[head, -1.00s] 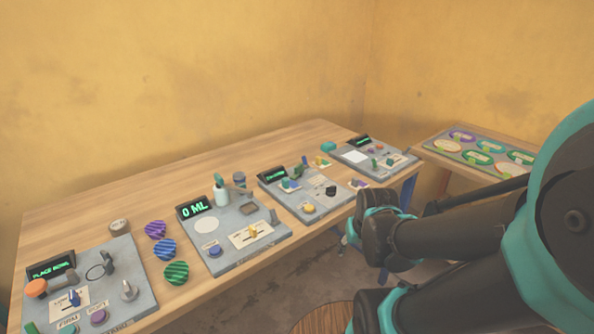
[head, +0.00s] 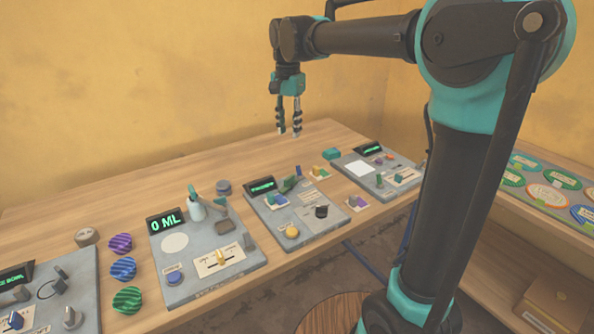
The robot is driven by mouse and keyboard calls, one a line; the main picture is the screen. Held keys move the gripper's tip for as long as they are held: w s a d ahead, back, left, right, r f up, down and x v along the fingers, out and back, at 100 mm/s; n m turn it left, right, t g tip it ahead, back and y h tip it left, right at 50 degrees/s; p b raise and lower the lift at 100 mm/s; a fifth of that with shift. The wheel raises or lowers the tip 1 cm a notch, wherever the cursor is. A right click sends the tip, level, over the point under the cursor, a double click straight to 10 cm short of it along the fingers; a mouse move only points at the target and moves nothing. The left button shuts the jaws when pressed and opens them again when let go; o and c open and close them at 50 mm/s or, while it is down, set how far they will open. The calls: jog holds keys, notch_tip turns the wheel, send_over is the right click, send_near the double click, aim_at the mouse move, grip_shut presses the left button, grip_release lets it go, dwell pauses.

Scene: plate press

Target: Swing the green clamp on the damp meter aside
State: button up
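My gripper (head: 289,132) hangs pointing down above the back part of the table, with its two fingers apart and nothing between them. Below it, a grey panel (head: 268,213) with a small green display carries a green piece (head: 289,184) near its back edge. The display lettering on both is too small to read, so I cannot tell which is the damp meter. My gripper touches neither panel.
A teal block (head: 331,154) sits at the back. A side table at right holds several coloured ovals (head: 548,195).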

aim_at(289, 177)
notch_tip(289, 177, down, 17)
jog(key=shift+f, duration=0.1)
dwell(0.5)
jog(key=shift+c, duration=0.6)
grip_shut()
